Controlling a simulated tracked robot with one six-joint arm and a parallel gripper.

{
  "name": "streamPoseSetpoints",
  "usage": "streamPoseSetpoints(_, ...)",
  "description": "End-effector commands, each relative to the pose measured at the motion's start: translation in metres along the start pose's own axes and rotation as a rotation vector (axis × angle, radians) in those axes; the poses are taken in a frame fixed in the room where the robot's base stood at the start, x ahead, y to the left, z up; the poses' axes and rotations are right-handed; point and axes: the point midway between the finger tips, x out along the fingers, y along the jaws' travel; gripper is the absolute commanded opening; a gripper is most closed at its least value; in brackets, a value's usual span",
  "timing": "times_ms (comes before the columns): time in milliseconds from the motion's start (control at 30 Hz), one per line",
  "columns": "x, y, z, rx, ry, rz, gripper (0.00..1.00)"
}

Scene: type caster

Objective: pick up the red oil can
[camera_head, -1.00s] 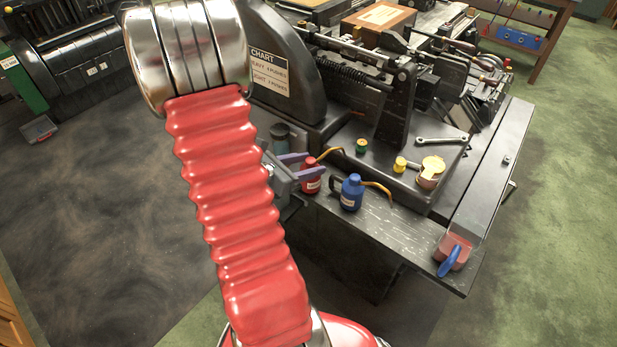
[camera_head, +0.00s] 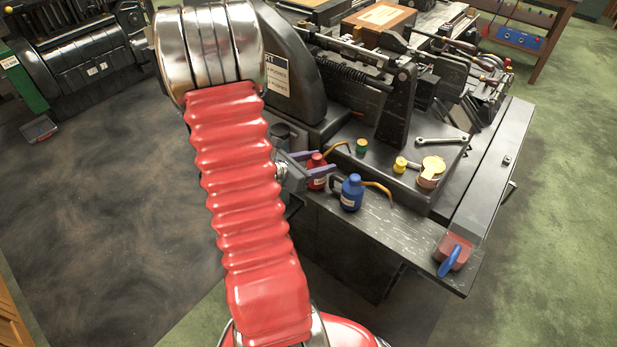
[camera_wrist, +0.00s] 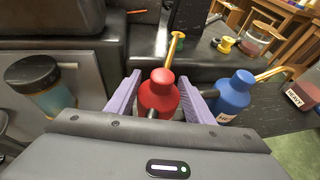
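The red oil can (camera_head: 317,178) stands upright on the dark bench ledge, with a thin brass spout; it also shows in the wrist view (camera_wrist: 159,97). My gripper (camera_wrist: 160,92) has its two purple fingers on either side of the red can, one left and one right. The fingers are apart, with slim gaps seeming to show between them and the can, so it looks open around it. In the head view my gripper (camera_head: 311,168) is at the can, and my red arm hides part of the ledge to its left.
A blue oil can (camera_head: 351,192) stands close to the right of the red one, near the right finger. A dark-lidded jar (camera_wrist: 40,86) is on the left. A red container (camera_head: 453,250) sits at the ledge's right end.

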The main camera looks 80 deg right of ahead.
Motion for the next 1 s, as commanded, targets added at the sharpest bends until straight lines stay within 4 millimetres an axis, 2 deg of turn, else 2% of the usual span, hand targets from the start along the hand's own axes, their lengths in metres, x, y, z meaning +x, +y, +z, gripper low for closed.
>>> streamPoseSetpoints(33, 0.000, 0.000, 0.000, 0.000, -0.001, 0.000, 0.42)
streamPoseSetpoints(367, 0.000, 0.000, 0.001, 0.001, -0.002, 0.001, 0.20)
streamPoseSetpoints(767, -0.002, 0.001, 0.006, 0.003, -0.002, 0.001, 0.19)
streamPoseSetpoints(1000, -0.011, 0.001, 0.026, 0.005, -0.002, 0.002, 0.19)
